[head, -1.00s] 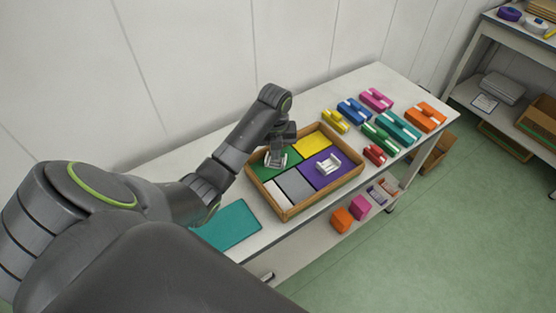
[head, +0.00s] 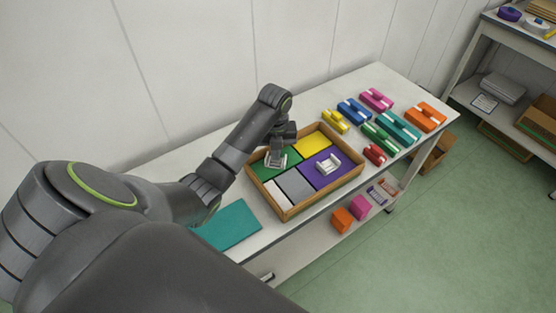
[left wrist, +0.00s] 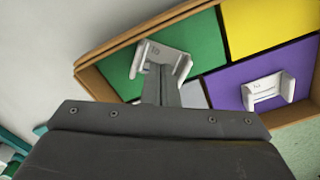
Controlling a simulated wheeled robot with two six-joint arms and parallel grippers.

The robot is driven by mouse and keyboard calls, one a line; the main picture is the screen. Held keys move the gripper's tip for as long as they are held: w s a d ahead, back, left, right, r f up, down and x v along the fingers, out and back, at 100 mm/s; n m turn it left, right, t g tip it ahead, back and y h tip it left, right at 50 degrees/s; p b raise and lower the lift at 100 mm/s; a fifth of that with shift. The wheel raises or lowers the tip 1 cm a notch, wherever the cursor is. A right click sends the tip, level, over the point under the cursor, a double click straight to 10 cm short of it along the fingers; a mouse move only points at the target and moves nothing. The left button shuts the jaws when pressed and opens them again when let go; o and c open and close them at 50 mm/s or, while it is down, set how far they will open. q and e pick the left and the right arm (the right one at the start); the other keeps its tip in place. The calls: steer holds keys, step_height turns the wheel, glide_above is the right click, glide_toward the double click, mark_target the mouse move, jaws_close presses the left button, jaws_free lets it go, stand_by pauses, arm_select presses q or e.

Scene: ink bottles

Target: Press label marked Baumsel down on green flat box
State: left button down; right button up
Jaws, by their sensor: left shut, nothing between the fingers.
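The green flat box (head: 262,171) fills the back left part of a wooden tray; it also shows in the left wrist view (left wrist: 204,48). A pale label piece (left wrist: 183,66) with raised ends lies on the green surface; its marking is too small to read. My left gripper (head: 276,160) is shut and points down at this piece. In the left wrist view its fingertips (left wrist: 160,68) cover the middle of the piece, and nothing is held between them. I cannot tell whether they touch it. My right gripper is not in view.
The wooden tray (head: 325,196) also holds a yellow box (head: 312,144), a grey box (head: 296,185) and a purple box (head: 323,180) with a similar white piece (head: 328,165). Several coloured blocks stand to the right. A teal mat (head: 228,226) lies in front left.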

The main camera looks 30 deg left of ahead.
arm_select(q)
steer(key=shift+f+b, duration=0.4)
steer(key=shift+f, duration=0.5)
stand_by(1.0)
step_height(320, 180, up, 7)
steer(key=p, duration=0.8)
steer(key=shift+r, duration=0.1)
stand_by(0.5)
